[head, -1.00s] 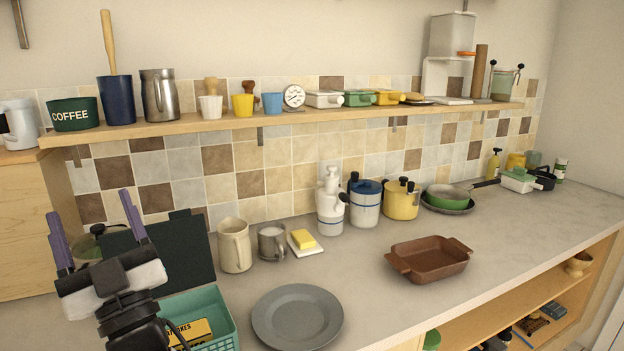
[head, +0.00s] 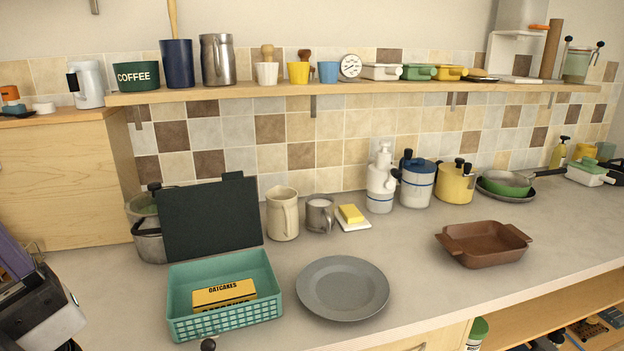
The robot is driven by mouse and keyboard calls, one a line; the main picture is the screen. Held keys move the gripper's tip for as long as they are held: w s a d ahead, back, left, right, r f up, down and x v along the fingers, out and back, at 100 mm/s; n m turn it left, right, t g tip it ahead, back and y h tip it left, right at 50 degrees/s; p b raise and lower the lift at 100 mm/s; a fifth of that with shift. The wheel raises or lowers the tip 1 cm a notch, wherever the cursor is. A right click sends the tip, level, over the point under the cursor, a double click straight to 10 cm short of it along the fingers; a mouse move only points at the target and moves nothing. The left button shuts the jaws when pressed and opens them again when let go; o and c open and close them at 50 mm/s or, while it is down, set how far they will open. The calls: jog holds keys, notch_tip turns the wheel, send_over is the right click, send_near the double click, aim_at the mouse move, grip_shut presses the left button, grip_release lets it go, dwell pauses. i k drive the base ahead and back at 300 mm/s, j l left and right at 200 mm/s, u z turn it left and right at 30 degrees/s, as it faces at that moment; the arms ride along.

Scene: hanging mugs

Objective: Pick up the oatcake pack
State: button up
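The oatcake pack (head: 224,294) is a yellow box with a dark band and the word OATCAKES. It lies inside a teal basket (head: 178,322) with low, perforated walls on the counter. My gripper (head: 20,265) is at the far left edge of the head view, left of the basket and apart from it. Its purple fingers are partly cut off by the picture edge, so the gap between them does not show clearly. Nothing held shows in the visible part.
A dark upright board (head: 210,220) stands right behind the basket, with a metal pot (head: 149,240) to its left. A grey plate (head: 343,288) lies close on the right. A cream jug (head: 283,215) and mug (head: 320,214) stand behind. A wooden shelf (head: 350,91) runs above.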

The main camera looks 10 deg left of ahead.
aim_at(228, 294)
jog(key=u, duration=0.75)
jog(key=i+l, duration=0.1)
jog(key=i, duration=0.25)
jog(key=u, duration=0.05)
